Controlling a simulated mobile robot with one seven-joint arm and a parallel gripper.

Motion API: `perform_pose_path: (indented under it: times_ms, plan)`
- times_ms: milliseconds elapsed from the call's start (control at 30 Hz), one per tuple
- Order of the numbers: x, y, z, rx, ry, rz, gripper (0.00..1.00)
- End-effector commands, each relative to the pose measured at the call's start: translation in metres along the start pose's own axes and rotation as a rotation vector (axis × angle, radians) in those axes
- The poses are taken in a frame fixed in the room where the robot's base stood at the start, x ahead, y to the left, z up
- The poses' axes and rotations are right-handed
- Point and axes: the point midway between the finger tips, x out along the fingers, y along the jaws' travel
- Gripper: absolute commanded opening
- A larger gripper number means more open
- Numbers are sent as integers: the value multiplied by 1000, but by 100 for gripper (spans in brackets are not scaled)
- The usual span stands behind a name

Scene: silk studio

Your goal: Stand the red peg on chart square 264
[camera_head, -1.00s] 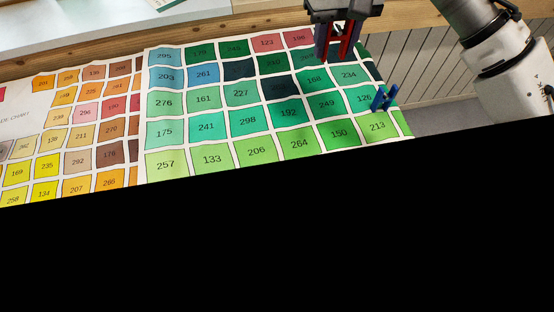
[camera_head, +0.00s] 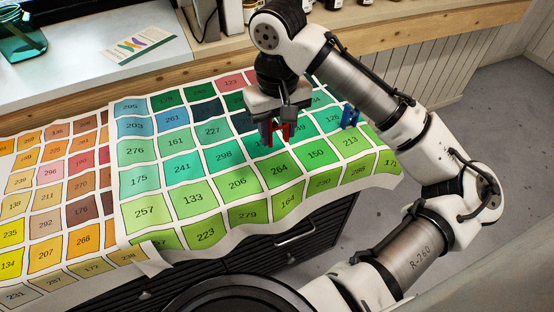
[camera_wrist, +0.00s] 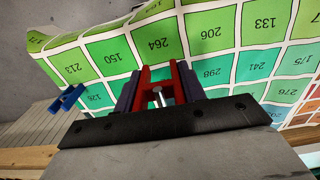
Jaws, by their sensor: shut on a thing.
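My gripper (camera_head: 279,133) is shut on the red peg (camera_head: 284,130), an H-shaped piece, with its dark fingers on either side. In the wrist view the red peg (camera_wrist: 160,84) stands between the fingertips. In the head view it covers part of the green row behind chart square 264 (camera_head: 279,171). Square 264 is bare; it also shows in the wrist view (camera_wrist: 158,42), just beyond the peg. The peg seems to be above the chart, but its height is hard to tell. The chart (camera_head: 206,208) lies on a cabinet top, its front edge hanging over.
A blue peg (camera_head: 350,116) stands on the chart to the right of my gripper, near square 126. It also shows in the wrist view (camera_wrist: 67,99). A windowsill (camera_head: 110,45) with a card (camera_head: 140,45) and a teal jar (camera_head: 20,38) lies behind.

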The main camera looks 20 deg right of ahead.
Motion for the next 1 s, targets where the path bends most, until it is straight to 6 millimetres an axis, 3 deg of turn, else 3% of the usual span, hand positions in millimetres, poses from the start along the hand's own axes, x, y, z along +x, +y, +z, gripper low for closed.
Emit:
perform_pose_path:
  times_ms: [33, 133, 433, 633, 1000]
  plan:
    - [15, -1, 1, -1, -1, -5, 19]
    - [34, -1, 0, 0, -1, -4, 19]
    - [59, 0, 0, -2, 0, -2, 19]
    - [88, 0, 0, 1, -1, -1, 19]
    - [94, 0, 0, -1, 1, 0, 19]
